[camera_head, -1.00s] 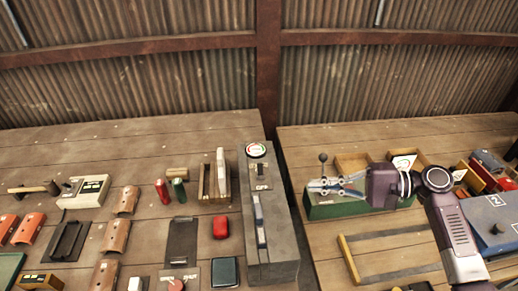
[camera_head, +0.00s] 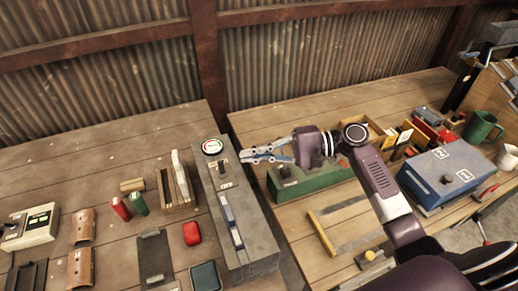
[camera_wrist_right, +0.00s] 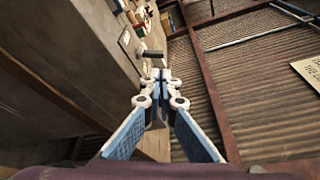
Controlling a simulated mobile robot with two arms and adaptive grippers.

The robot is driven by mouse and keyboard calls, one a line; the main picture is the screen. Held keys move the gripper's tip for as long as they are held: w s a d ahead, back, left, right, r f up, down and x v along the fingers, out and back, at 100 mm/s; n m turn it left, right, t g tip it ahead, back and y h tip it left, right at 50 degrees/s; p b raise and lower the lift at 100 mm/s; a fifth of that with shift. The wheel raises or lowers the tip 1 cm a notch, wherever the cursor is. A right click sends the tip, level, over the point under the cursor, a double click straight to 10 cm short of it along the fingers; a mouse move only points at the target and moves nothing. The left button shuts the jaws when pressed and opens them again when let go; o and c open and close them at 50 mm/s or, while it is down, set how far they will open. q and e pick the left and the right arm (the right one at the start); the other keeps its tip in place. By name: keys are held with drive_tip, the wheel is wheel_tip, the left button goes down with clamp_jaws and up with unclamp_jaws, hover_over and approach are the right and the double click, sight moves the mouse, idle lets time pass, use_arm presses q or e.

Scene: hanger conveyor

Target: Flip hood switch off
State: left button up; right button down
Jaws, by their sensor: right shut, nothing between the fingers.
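A long grey box (camera_head: 243,240) stands at the right edge of the left table. A small dark switch lever (camera_head: 222,168) sits on its top, below a round gauge (camera_head: 212,146) and above a small label. In the right wrist view the dark lever (camera_wrist_right: 152,53) sticks out from the box just beyond my fingertips. My right gripper (camera_head: 243,156) reaches in from the right, shut and empty, with its tips close to the lever. I cannot tell whether they touch it. My left gripper is out of view.
A green box (camera_head: 322,180) with a black-knobbed lever lies under my right gripper. A blue box (camera_head: 440,175) and a green mug (camera_head: 481,127) stand further right. Red and green cylinders (camera_head: 121,208) and a red case (camera_head: 191,233) lie left of the grey box.

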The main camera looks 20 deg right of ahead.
sight(231, 166)
drive_tip(key=p+x, duration=0.1)
drive_tip(key=x, duration=0.3)
drive_tip(key=shift+a+r, duration=0.15)
drive_tip(key=shift+w+a, duration=0.15)
drive_tip(key=shift+a, duration=0.15)
drive_tip(key=shift+w+a+f+p, duration=0.1)
drive_tip(key=shift+a+f+p, duration=0.1)
drive_tip(key=shift+a+p, duration=0.1)
drive_tip(key=shift+d, duration=0.1)
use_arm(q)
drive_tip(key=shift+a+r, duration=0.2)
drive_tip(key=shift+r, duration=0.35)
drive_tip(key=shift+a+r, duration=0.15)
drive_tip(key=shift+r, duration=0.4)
